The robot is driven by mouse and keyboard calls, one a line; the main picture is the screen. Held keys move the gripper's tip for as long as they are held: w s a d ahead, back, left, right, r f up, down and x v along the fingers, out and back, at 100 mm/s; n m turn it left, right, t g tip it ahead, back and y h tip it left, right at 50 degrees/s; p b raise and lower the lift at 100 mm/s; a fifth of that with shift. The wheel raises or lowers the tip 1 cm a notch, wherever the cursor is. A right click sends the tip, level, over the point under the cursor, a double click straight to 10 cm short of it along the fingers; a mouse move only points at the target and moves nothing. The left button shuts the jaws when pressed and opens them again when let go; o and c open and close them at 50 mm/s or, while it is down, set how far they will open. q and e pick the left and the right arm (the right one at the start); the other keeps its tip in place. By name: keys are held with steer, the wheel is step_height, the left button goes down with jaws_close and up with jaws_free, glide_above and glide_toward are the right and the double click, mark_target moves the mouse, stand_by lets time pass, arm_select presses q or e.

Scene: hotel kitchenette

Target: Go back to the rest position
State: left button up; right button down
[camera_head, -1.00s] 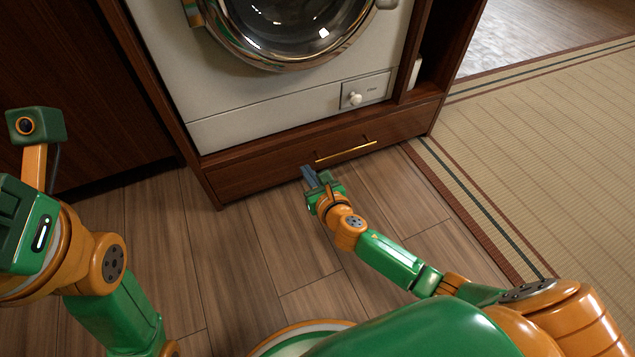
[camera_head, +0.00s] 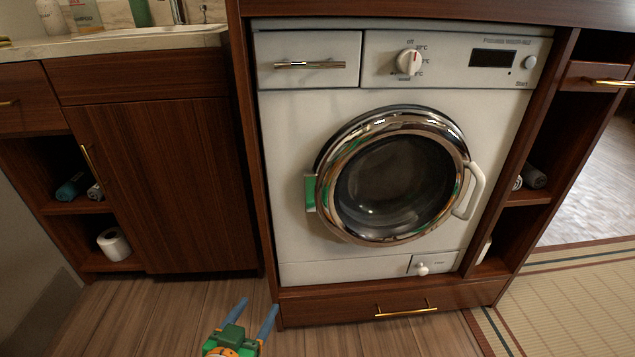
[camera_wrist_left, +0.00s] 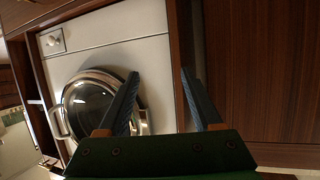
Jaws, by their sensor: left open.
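My left gripper (camera_head: 259,304) shows at the bottom of the head view, with two blue fingers spread apart and nothing between them. It is in front of the lower left corner of the washing machine cabinet, apart from it as far as I can tell. In the left wrist view the two dark fingers (camera_wrist_left: 160,74) are also apart and empty, with the white washer front behind. My right gripper is not in view. Most of my left arm is out of the picture.
The white washing machine (camera_head: 292,215) has its round door (camera_head: 395,185) shut. The drawer (camera_head: 340,310) below it, with a gold handle (camera_head: 405,312), looks shut. A wooden cabinet (camera_head: 165,180) stands at the left. The floor (camera_head: 150,315) in front looks clear.

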arm_select(q)
steer(key=s+a+f+g+y+p, duration=0.1)
steer(key=s+a+f+g+p, duration=0.15)
steer(key=s+f+g, duration=0.5)
steer(key=s+a+f+g+y+p, duration=0.1)
steer(key=s+a+f+g+p, duration=0.2)
steer(key=s, duration=0.8)
steer(key=s+a+r+g+p, duration=0.1)
steer(key=s+r+p, duration=0.6)
steer(key=p, duration=1.1)
steer(key=s+r+g+p, duration=0.1)
steer(key=s+r+p, duration=0.7)
steer(key=p, duration=1.1)
step_height(320, 180, up, 4)
steer(key=shift+a+r+y, duration=0.15)
steer(key=shift+a+y, duration=0.15)
steer(key=shift+a, duration=0.1)
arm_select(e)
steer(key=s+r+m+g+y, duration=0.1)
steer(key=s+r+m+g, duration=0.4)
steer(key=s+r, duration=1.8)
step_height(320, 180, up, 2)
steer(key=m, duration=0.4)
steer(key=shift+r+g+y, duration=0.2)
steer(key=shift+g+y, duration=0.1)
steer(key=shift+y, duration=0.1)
